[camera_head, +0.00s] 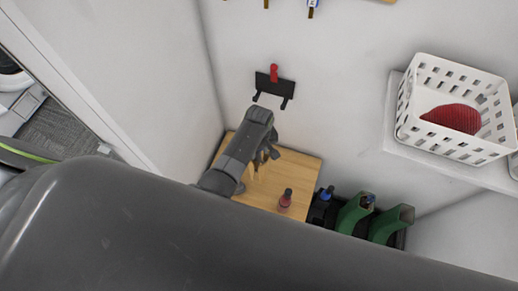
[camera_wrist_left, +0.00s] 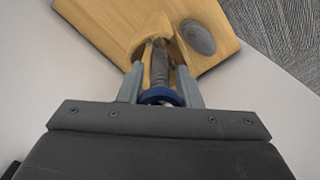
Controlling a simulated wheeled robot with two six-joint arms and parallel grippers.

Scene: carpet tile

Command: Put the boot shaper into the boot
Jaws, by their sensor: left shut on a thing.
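My left gripper (camera_head: 264,158) is over the wooden table top in the head view. In the left wrist view its two fingers (camera_wrist_left: 160,88) are shut on the boot shaper (camera_wrist_left: 157,68), which has a wooden front, a ribbed grey middle and a blue knob. In the head view the shaper is mostly hidden by the gripper. Two green boots (camera_head: 349,217) (camera_head: 391,224) stand side by side to the right of the table, their lower parts hidden by my arm. A small blue-topped thing shows in the left boot's opening. My right gripper is not in view.
A red bottle (camera_head: 285,198) stands on the wooden table (camera_head: 301,165). A dark item with a blue top (camera_head: 327,193) is between table and boots. A white basket (camera_head: 410,120) sits on a shelf at right. A grey oval thing (camera_wrist_left: 198,37) lies on the wood.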

